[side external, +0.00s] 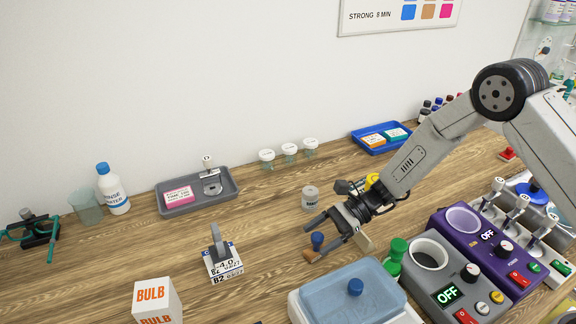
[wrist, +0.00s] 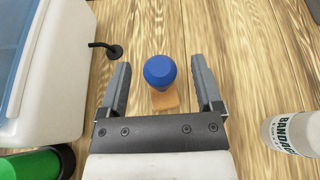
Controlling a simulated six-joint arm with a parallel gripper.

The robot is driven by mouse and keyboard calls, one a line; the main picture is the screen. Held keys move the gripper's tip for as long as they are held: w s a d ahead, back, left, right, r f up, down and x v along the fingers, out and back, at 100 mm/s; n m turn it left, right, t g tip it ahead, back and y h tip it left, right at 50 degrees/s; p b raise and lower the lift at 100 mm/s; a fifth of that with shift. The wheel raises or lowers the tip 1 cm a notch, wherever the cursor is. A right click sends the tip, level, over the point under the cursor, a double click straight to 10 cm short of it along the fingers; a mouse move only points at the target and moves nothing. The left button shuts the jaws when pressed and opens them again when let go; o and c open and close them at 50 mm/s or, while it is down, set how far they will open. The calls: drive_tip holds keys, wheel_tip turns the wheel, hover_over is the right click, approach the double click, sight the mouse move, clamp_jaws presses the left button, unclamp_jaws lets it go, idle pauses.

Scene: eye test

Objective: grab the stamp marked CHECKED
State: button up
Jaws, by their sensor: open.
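A stamp with a round blue knob (wrist: 160,71) and a wooden base (wrist: 165,101) stands on the table. In the wrist view it is between the two fingers of my gripper (wrist: 160,63), with a gap on each side. In the side view the blue knob (side external: 317,239) shows at the fingertips of my gripper (side external: 311,243). My gripper is open and holds nothing. No marking can be read on this stamp, so I cannot tell whether it says CHECKED.
A white box with a blue lid (side external: 352,290) is close by, left in the wrist view (wrist: 60,80). A bandage tin (side external: 309,197) stands on the other side (wrist: 292,134). A green-topped object (side external: 396,249) and a grey OFF unit (side external: 430,262) are near. Wood beyond the stamp is clear.

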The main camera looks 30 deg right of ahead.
sight(309, 252)
drive_tip(key=shift+x, duration=1.5)
clamp_jaws()
